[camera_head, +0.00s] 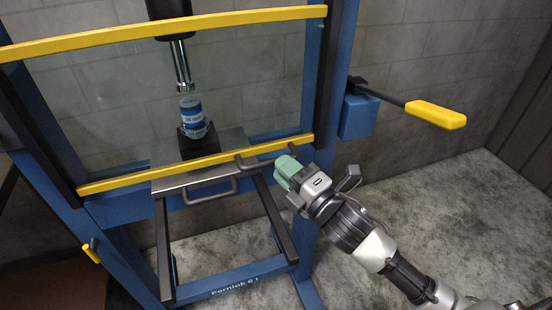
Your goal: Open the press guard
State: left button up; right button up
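The press guard is a clear panel (95,105) between an upper yellow bar (225,19) and a lower yellow bar (120,182). It stands lowered in front of the ram and the work area, between the blue posts. A dark handle (250,163) sits at the right of the lower bar. My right gripper (285,166), with green fingers, is at the right end of this handle, touching or very near it. The fingers look close together, but whether they grip the handle is hidden. My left gripper is not in view.
Behind the guard, a blue-and-white cylinder (191,112) stands on a dark block (198,143) below the ram (182,66). A yellow-gripped lever (436,114) sticks out right of the press. A second dark handle (207,197) is below the guard. The right floor is clear.

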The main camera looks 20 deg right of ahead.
jog(key=shift+x, duration=1.55)
jog(key=shift+f, duration=0.1)
grip_shut()
